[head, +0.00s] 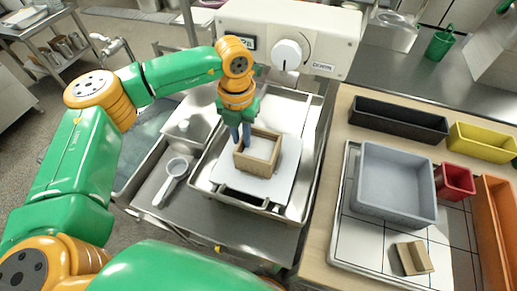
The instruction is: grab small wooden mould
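A square, open wooden mould (242,162) sits on a white board (226,176) in the metal tray under the machine. My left gripper (241,143) points down at the mould's back left corner, its two grey-blue fingers close together by the wall. Whether they touch or grip that wall cannot be told. A smaller wooden piece (414,258), light with a dark recessed side, lies on the tiled tray at the lower right, well away from the gripper. My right gripper is not in view.
A white machine (310,40) with a dial stands behind the mould. A white scoop (173,180) lies left of the tray. On the right table are a grey bin (395,206), black bin (398,117), yellow bin (484,140), red bin (456,182) and orange bin (496,220).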

